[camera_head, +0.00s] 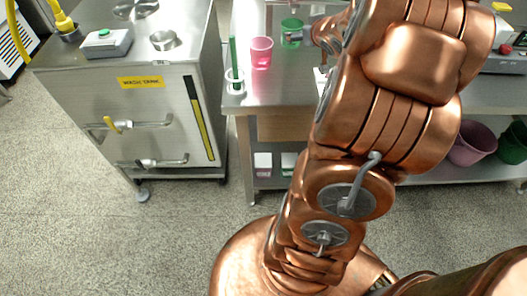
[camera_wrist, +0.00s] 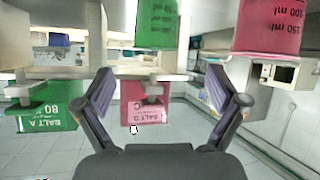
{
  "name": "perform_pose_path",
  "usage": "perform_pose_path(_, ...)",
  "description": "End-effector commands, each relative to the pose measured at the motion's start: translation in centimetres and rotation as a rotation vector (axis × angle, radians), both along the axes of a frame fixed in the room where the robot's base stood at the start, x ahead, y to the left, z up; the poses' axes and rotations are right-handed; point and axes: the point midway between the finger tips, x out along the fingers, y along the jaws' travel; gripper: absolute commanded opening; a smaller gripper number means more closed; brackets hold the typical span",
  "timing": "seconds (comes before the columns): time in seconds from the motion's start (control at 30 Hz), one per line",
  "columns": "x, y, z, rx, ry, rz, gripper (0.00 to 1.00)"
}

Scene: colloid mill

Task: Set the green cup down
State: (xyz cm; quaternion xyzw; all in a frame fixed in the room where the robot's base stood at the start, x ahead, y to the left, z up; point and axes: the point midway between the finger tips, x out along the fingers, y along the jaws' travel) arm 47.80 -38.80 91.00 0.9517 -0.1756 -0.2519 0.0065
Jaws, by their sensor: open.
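The green cup (camera_head: 291,31) stands on the steel table near its back, just left of my gripper (camera_head: 303,38) in the head view. In the wrist view, the lower part of the green cup (camera_wrist: 155,24) shows at the top, between the lines of the two fingers and beyond their tips. My gripper (camera_wrist: 165,88) has its fingers spread wide with nothing between them. My arm hides part of the table around the gripper. Whether a finger touches the cup cannot be told.
A pink cup (camera_head: 262,52) stands left of the green cup; it also shows in the wrist view (camera_wrist: 268,28). A beaker (camera_head: 235,80) with a green stick stands near the table's left edge. The wash tank (camera_head: 150,105) is left, across a narrow gap.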

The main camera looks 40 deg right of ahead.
Motion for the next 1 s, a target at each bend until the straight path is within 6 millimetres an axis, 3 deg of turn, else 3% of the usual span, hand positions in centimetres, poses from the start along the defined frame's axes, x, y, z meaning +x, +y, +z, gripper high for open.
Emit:
perform_pose_path(0.07, 0.3, 2.1, 0.1, -0.016, 0.074, -0.023, 0.96)
perform_pose_path(0.23, -1.4, 6.5, -1.0, -0.016, 0.256, -0.08, 0.96)
perform_pose_path(0.47, -6.2, 14.5, -2.7, 0.036, 0.517, -0.102, 0.96)
perform_pose_path(0.67, -12.6, 23.0, -4.2, 0.117, 0.759, -0.05, 0.96)
perform_pose_path(0.8, -18.4, 29.3, -4.9, 0.184, 0.943, 0.027, 0.96)
perform_pose_path(1.0, -25.8, 36.2, -4.8, 0.264, 1.156, 0.158, 0.96)
